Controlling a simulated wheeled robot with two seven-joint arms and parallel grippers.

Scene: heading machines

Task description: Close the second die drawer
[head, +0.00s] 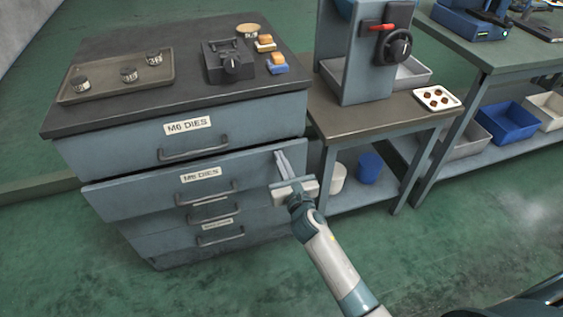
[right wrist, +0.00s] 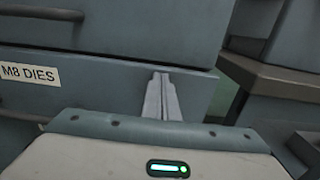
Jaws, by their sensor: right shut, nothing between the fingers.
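The grey-blue die cabinet has a stack of drawers. The second drawer (head: 135,193), just under the top one, stands out a little from the faces above and below it. Its M8 DIES label (right wrist: 28,74) and bar handle (head: 206,194) face me. My right gripper (head: 279,154) is shut and empty, with its fingers in front of the right end of that drawer's face. The right wrist view shows the fingertips (right wrist: 161,76) near the face's upper edge; I cannot tell whether they touch it. My left gripper is not in view.
The top M6 DIES drawer (head: 240,120) looks flush. On the cabinet are a tray (head: 115,92) with several dies and a black fixture (head: 228,62). A bench (head: 350,122) with a press stands close on the right. The floor (head: 240,290) in front is clear.

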